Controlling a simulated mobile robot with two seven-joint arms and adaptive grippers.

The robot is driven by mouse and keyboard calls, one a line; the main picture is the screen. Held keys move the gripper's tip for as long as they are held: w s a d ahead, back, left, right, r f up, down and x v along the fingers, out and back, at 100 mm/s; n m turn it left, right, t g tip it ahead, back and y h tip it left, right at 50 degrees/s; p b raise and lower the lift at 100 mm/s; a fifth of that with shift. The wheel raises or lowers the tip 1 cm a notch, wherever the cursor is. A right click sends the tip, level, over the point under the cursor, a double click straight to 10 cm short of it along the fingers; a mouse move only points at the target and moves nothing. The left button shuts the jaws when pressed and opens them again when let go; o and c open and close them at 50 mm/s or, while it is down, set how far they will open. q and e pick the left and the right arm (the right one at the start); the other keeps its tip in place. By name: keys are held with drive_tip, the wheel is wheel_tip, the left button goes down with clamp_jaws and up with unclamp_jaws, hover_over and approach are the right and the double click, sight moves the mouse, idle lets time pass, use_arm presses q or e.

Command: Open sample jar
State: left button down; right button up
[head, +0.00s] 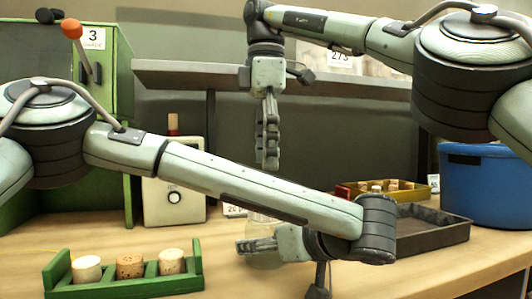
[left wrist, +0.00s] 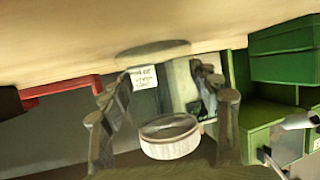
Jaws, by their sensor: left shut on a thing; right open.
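My left gripper (head: 262,246) reaches in from the right behind my own forearm and is shut on a clear glass jar (head: 266,262) standing at the table's middle. The forearm hides much of the jar and its top. In the left wrist view, which is upside down, the two fingers (left wrist: 164,125) stand either side of the see-through jar, with a pale round stopper (left wrist: 170,146) between them. I cannot tell how deep the stopper sits. My right gripper (head: 267,162) hangs pointing down, open and empty, above and behind the forearm, apart from the jar.
A green rack (head: 120,290) with several pale corks stands front left. A white box with a dial (head: 160,215) stands behind. At right are a dark tray (head: 425,243), a yellow tray (head: 352,193) with corks and a blue bin (head: 490,190). The front middle table is clear.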

sight(253, 216)
drive_tip(key=shift+f+m, duration=0.1)
drive_tip(key=shift+m, duration=1.1)
drive_tip(key=shift+f, duration=3.95)
